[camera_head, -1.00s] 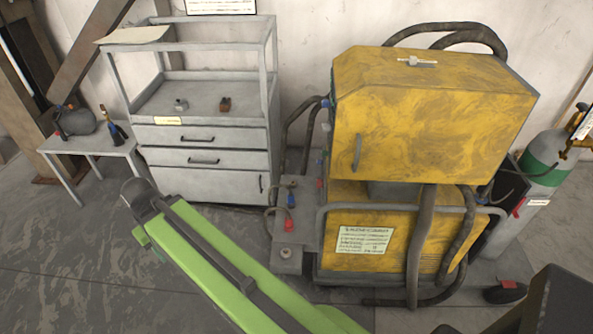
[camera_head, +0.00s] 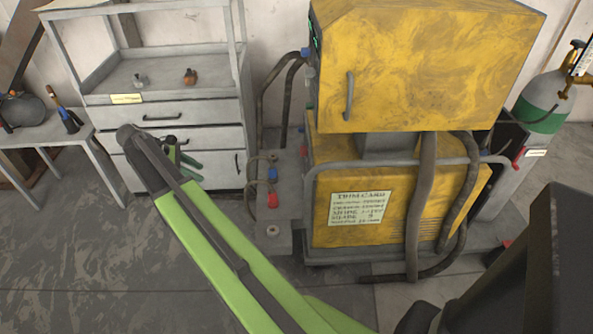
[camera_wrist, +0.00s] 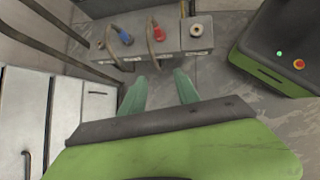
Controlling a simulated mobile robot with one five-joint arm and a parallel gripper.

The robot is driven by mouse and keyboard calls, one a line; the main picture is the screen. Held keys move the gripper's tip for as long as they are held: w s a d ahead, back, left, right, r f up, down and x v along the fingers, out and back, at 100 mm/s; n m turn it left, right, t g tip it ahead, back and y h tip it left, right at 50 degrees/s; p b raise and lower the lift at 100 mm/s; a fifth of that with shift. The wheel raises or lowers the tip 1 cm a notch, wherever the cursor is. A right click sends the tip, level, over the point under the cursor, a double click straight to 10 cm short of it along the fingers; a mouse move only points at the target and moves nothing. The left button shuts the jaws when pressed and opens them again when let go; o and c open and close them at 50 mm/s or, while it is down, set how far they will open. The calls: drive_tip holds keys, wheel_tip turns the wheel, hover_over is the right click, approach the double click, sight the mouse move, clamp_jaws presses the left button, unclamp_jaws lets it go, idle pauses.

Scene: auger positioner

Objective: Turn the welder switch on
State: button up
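The yellow welder (camera_head: 425,65) stands right of centre in the head view, an upper cabinet above a lower yellow body (camera_head: 400,200). Its front-panel side faces left and is seen nearly edge-on, with a blue knob (camera_head: 305,52). I cannot pick out the welder switch in either view. A grey connector block with blue (camera_wrist: 126,38) and red (camera_wrist: 158,32) plugs lies beyond my fingers in the wrist view. My gripper (camera_head: 180,160) is left of the welder, in front of the grey drawer cabinet. In the wrist view its green fingers (camera_wrist: 160,88) are apart with nothing between them.
The grey drawer cabinet (camera_head: 165,112) stands at the left, with a small table (camera_head: 50,130) beside it. A gas cylinder (camera_head: 545,112) stands right of the welder. Dark hoses run down the welder's front. Bare floor lies at the lower left.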

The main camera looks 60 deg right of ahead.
drive_tip(key=s+d+f+n+g+h+b, duration=0.1)
drive_tip(key=d+f+n+g+b, duration=0.3)
drive_tip(key=d, duration=0.6)
drive_tip(key=s+d+n+g+b, duration=0.1)
drive_tip(key=d+b, duration=0.4)
drive_tip(key=d, duration=0.4)
drive_tip(key=s+d+f+n+g+h+b, duration=0.1)
drive_tip(key=d+f+n+g+b, duration=0.3)
drive_tip(key=d, duration=0.6)
drive_tip(key=s+d+f+m+t+b, duration=0.1)
drive_tip(key=s+d+f+b, duration=0.1)
drive_tip(key=s+d+b, duration=0.3)
drive_tip(key=s+d, duration=0.4)
drive_tip(key=s, duration=0.4)
drive_tip(key=shift+f+m+b, duration=0.2)
drive_tip(key=shift+m+b, duration=0.15)
drive_tip(key=shift+m, duration=0.05)
clamp_jaws()
